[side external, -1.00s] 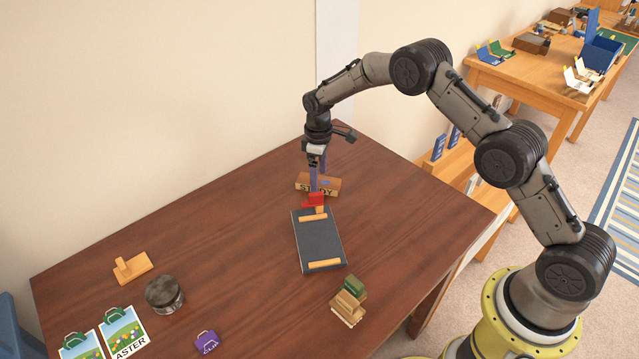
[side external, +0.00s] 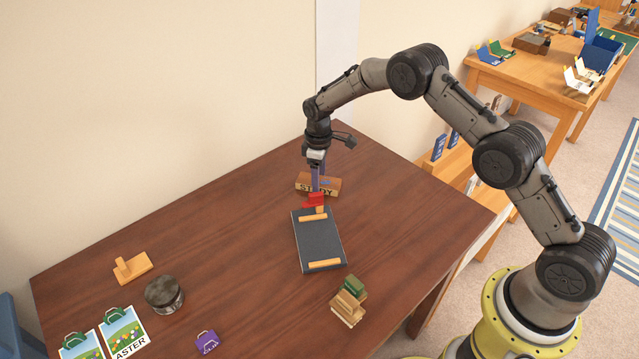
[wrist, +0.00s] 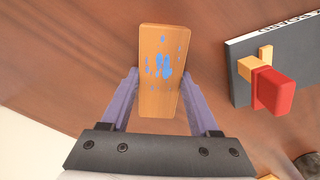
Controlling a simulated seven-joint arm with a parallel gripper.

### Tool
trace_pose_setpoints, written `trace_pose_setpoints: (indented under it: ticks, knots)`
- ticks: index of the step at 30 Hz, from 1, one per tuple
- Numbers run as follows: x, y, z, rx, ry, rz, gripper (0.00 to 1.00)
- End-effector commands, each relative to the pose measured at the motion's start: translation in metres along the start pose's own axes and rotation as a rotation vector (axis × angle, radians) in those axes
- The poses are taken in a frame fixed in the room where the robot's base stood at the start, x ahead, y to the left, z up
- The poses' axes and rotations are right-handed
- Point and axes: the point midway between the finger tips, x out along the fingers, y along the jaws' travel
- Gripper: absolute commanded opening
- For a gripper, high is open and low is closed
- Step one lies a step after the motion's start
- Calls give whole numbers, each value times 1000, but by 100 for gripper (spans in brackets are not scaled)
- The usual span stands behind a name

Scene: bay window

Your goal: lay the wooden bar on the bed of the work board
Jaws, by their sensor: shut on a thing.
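The wooden bar (side external: 305,188) is a light brown block with lettering on its side and blue marks on top. It appears to rest on the table just behind the work board. My gripper (side external: 319,186) points down and is shut on the bar; in the wrist view the bar (wrist: 160,75) sits between the two purple fingers. The work board (side external: 318,243) has a dark grey bed with a wooden strip at each end. A red part (side external: 313,200) on a wooden block stands at its far end and also shows in the wrist view (wrist: 272,90). The bed is bare.
A dark round tin (side external: 164,294), a wooden piece (side external: 132,267), picture cards (side external: 124,331) and a purple tag (side external: 206,342) lie to the left. The table between is clear.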

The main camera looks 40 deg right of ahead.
Motion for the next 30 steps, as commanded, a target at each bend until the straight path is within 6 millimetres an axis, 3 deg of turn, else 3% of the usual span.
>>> trace_pose_setpoints:
  ticks: [2,30]
  knots:
    - [0,0,0,0,1,0,0]
    - [-14,0,0,0,1,1,0]
